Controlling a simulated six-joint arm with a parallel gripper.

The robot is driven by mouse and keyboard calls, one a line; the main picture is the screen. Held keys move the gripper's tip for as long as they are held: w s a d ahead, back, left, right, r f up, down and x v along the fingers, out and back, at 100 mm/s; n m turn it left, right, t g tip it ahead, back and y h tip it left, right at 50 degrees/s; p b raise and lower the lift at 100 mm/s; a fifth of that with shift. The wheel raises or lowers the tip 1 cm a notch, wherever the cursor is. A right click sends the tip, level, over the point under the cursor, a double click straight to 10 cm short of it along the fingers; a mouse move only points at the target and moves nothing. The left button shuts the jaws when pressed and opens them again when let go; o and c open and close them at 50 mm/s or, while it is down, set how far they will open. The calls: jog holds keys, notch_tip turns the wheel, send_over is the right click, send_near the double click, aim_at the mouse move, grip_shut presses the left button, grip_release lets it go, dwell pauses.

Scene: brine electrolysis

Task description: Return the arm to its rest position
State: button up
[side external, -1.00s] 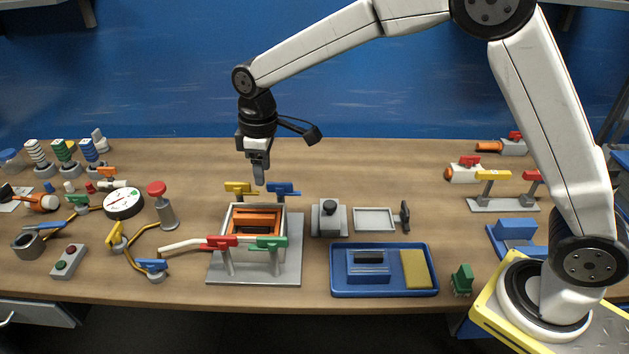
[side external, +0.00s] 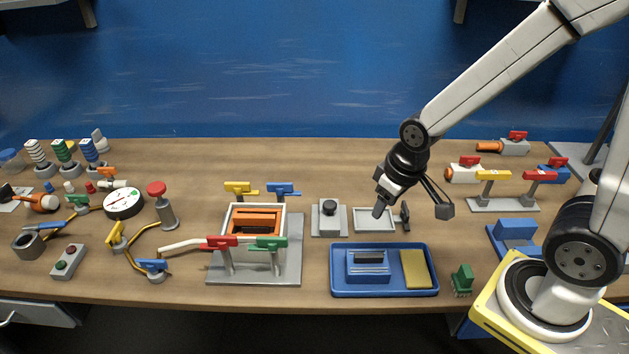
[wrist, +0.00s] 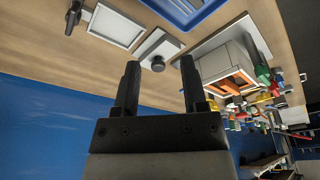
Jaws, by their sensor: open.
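My gripper (side external: 380,208) is tilted down and to the left, above the bench near the shallow grey tray (side external: 374,226). I cannot tell its exact height from the side view. In the wrist view my gripper (wrist: 160,80) shows two dark fingers set apart, with nothing between them. The grey tray (wrist: 117,26) and the grey block with a black knob (wrist: 155,52) lie beyond the fingers there.
The orange-lined cell on its grey plate (side external: 288,268) carries several coloured valve handles. A blue tray (side external: 335,285) holds a blue block and a yellow pad. A small green piece (side external: 462,279) stands right of it. The bench's back middle is clear.

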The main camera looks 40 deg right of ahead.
jog(key=shift+s+d+f, duration=0.2)
jog(key=shift+s, duration=0.45)
